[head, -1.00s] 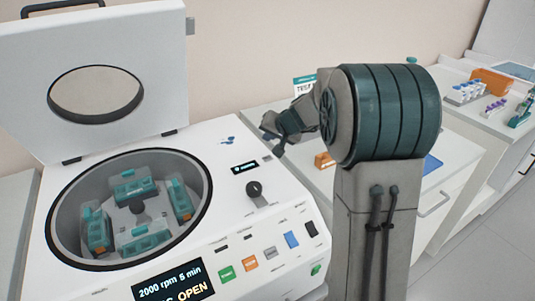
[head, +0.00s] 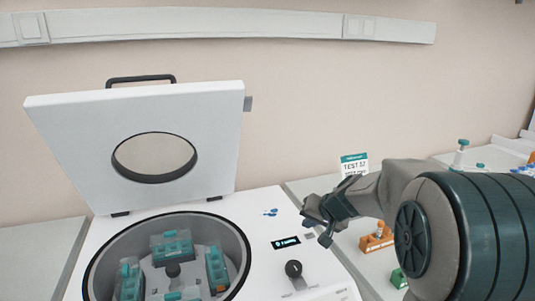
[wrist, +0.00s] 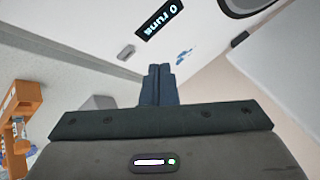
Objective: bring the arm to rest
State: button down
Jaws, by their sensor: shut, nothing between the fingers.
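My gripper (head: 318,222) is at the end of my arm, over the right edge of the centrifuge top in the head view. In the wrist view, its dark fingers (wrist: 160,84) are together with nothing between them. The white centrifuge (head: 262,215) stands left of my gripper with its lid (head: 215,130) raised. Its bowl holds several teal tube buckets (head: 172,247). My arm bends in from the right and hides part of the bench behind it.
A white sign (head: 354,164), an orange rack (head: 376,238) and a green block (head: 398,278) stand on the right bench. The wall behind is bare except for a rail (head: 240,24).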

jog(key=s+d+f+n+g+h, duration=0.1)
jog(key=s+g+h, duration=0.3)
jog(key=s, duration=2.5)
jog(key=shift+d+f+n, duration=0.4)
jog(key=shift+d+n, duration=0.05)
jog(key=shift+n, duration=0.45)
jog(key=shift+d, duration=0.1)
dwell(0.4)
